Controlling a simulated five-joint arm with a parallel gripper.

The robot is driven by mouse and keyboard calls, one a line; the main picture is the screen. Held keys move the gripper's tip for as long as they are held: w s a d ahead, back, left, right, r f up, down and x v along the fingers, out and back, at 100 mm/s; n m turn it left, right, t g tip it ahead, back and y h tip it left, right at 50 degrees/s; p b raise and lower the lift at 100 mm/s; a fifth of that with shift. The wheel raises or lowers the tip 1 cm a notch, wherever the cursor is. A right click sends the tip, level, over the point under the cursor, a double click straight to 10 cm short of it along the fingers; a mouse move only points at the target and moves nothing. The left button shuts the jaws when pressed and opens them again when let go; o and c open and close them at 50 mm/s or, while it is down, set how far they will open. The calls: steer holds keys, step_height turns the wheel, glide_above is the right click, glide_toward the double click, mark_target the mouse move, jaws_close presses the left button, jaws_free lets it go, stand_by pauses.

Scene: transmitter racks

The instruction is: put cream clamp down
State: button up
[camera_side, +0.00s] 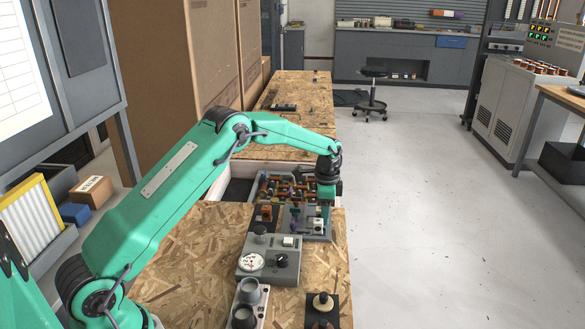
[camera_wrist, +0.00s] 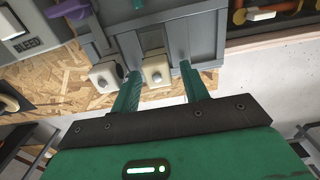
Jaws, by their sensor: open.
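My gripper (camera_wrist: 160,70) is open, with one green finger on each side of the clamp and a gap showing on both sides. A paler whitish clamp (camera_wrist: 106,74) sits just left of the left finger. In the side view my gripper (camera_side: 325,208) points down over the right part of the grey rack (camera_side: 294,222). The clamp's contact with the rack is hard to make out there.
A grey gauge box (camera_side: 268,262) stands in front of the rack on the chipboard bench (camera_side: 195,245). A bin of several coloured parts (camera_side: 282,187) lies behind the rack. A dark block with a round cream knob (camera_side: 322,301) is at the front right.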

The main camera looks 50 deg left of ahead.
step_height(320, 180, up, 13)
stand_by(0.7)
steer(key=shift+r, duration=0.1)
stand_by(0.4)
steer(key=s+d+r+n+t, duration=0.3)
steer(key=s+d+r+n, duration=0.1)
steer(key=s+r, duration=1.15)
steer(key=s+d+f+n+t, duration=0.1)
steer(key=s+f+n, duration=0.1)
steer(key=s, duration=0.9)
steer(key=s+d+f+n+t, duration=0.1)
steer(key=s+d+f+n, duration=0.1)
steer(key=s, duration=0.9)
steer(key=shift+f+n+t, duration=0.3)
steer(key=shift+f+n, duration=0.2)
steer(key=shift+f, duration=0.3)
